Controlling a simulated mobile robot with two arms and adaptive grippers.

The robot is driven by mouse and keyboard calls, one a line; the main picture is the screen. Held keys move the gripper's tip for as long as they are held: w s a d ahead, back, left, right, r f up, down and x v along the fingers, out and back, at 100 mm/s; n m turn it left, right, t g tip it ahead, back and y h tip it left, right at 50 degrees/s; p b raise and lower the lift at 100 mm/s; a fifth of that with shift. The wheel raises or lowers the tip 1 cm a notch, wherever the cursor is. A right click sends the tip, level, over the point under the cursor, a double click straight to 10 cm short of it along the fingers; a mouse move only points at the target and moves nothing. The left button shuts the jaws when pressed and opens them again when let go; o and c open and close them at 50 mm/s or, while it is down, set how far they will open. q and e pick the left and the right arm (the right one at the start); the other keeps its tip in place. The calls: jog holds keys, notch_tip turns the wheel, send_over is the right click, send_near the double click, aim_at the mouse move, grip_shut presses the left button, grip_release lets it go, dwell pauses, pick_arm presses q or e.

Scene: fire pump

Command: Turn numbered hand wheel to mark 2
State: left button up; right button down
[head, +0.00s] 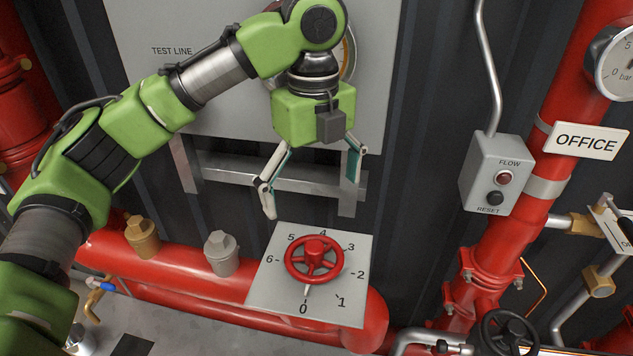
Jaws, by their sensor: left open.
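The red numbered hand wheel (315,259) sits on a light grey plate (268,288) marked 0 to 6. Its pale pointer (307,291) points down at the 0 mark. The 2 mark (361,275) is at the plate's right side. My left gripper (312,180) hangs above and behind the wheel, with its two fingers spread apart and nothing between them. It is apart from the wheel. My right gripper is not in view.
A thick red pipe (200,300) runs under the plate, with brass (142,236) and grey (221,253) plugs left of it. A FLOW/RESET box (495,173) and a red riser pipe (545,165) stand right. A black hand wheel (509,333) is lower right.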

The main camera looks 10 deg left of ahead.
aim_at(314, 248)
pick_arm(q)
notch_tip(314, 248, down, 12)
jog(key=shift+s+r+p, duration=0.1)
jog(key=shift+s+p, duration=0.05)
jog(key=shift+p, duration=0.75)
jog(key=shift+f, duration=0.85)
jog(key=c, duration=1.9)
jog(key=shift+s, duration=0.15)
jog(key=c, duration=0.5)
grip_shut()
jog(key=shift+f, duration=0.1)
